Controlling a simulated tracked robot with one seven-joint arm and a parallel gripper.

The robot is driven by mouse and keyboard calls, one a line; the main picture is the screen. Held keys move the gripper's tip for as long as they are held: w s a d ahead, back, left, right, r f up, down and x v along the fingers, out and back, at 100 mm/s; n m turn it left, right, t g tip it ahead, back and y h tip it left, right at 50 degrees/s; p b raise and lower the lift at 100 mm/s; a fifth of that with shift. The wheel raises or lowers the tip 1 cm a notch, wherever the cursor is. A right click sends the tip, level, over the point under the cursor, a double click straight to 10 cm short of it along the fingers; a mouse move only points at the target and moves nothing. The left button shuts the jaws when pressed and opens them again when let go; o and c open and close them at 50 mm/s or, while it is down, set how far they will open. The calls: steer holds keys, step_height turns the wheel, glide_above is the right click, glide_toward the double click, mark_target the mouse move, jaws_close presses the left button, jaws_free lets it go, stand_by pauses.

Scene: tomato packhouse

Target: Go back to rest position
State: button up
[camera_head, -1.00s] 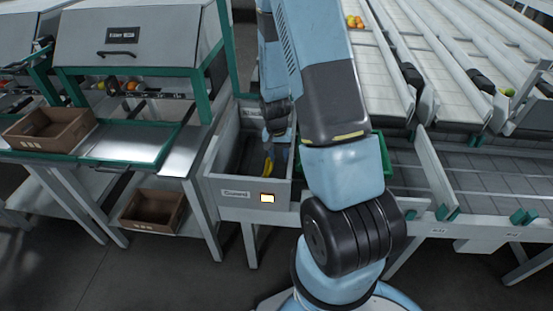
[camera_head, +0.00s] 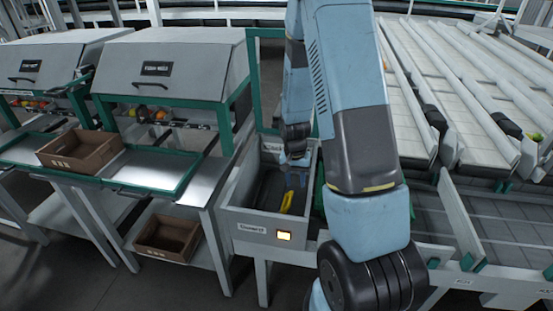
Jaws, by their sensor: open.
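My gripper (camera_head: 296,172) points down over the grey bin (camera_head: 252,218) in the middle of the view. Its jaws are open, though they look small and partly dark against the bin's inside. A yellow object (camera_head: 287,201) lies in the bin, just below and left of the fingertips; I cannot tell exactly what it is. My arm covers the right side of the bin and part of what stands behind it.
Left of the bin stands a hooded bench with a green-edged tray (camera_head: 155,172). A brown crate (camera_head: 80,150) sits on the bench top and another brown crate (camera_head: 167,238) on the lower shelf. White sloping lanes (camera_head: 475,85) fill the right. Open floor lies in front.

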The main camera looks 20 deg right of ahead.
steer(key=s+a+r+n+t, duration=0.1)
steer(key=s+a+r, duration=0.1)
steer(key=r, duration=0.9)
steer(key=s+a+r+n+t, duration=0.2)
steer(key=r, duration=0.9)
steer(key=s+a+r+n+t, duration=0.3)
steer(key=s+r, duration=1.2)
steer(key=s, duration=0.2)
steer(key=shift+s+a+r+y, duration=0.2)
steer(key=shift+s+r+y, duration=0.1)
steer(key=shift+s, duration=0.1)
